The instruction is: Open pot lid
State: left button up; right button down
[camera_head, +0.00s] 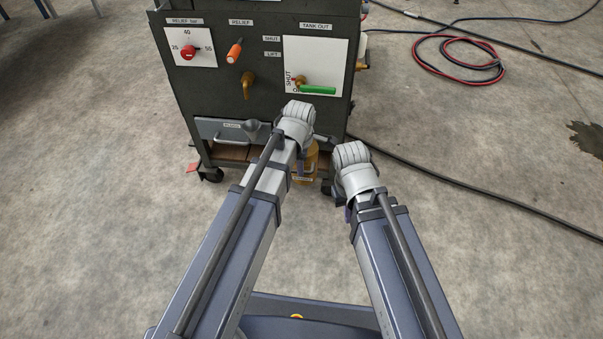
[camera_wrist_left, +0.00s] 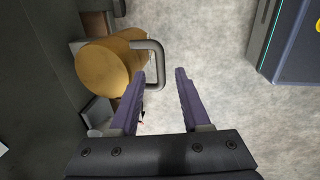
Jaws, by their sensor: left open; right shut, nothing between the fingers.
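A yellow-brown round pot (camera_wrist_left: 103,66) with a grey bent bar handle (camera_wrist_left: 157,62) fills the upper left of the left wrist view. In the head view the pot (camera_head: 311,158) shows only in part, low at the cart's front, behind my left arm. My left gripper (camera_wrist_left: 160,73) is open, with purple fingers. The handle's outer bar appears between the fingertips in that view; I cannot tell whether they touch it. My right gripper (camera_head: 347,208) is mostly hidden by its own wrist, to the right of the pot, and is shut and empty.
Red and black hoses (camera_head: 462,62) lie at right. The concrete floor beside the cart is mostly clear.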

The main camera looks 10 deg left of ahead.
pick_arm(q)
jog(key=shift+w+f+b, duration=0.15)
jog(key=shift+f+b, duration=0.3)
jog(key=shift+f, duration=0.25)
jog(key=shift+w+f+b, duration=0.1)
jog(key=shift+f+b, duration=0.35)
jog(key=shift+f, duration=0.25)
pick_arm(e)
notch_tip(320, 180, down, 3)
jog(key=shift+r, duration=0.15)
pick_arm(q)
jog(key=shift+c, duration=0.4)
grip_shut()
